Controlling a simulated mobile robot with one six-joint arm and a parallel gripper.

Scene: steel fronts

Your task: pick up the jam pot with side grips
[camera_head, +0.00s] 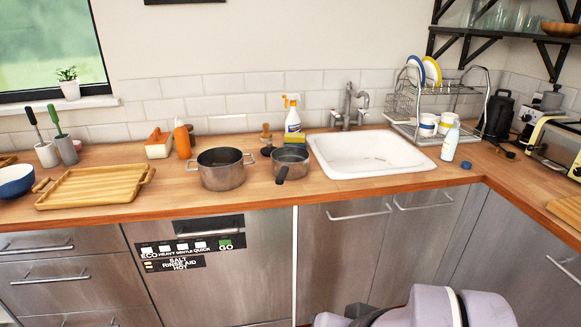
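The jam pot (222,177) is a steel pot with two side grips, one at its left and one at its right. It stands upright and uncovered on the wooden counter, left of the sink. Its inside looks dark, and I cannot tell if anything is in it. My gripper is not in view; only a pale lilac part of my own body shows at the bottom edge, well below the pot.
A saucepan (291,163) with a dark handle stands close to the pot's right. A wooden tray (95,187) lies to its left. An orange bottle (182,140) and a spray bottle (293,119) stand behind. The sink (366,152) is further right. Bare counter lies before the pot.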

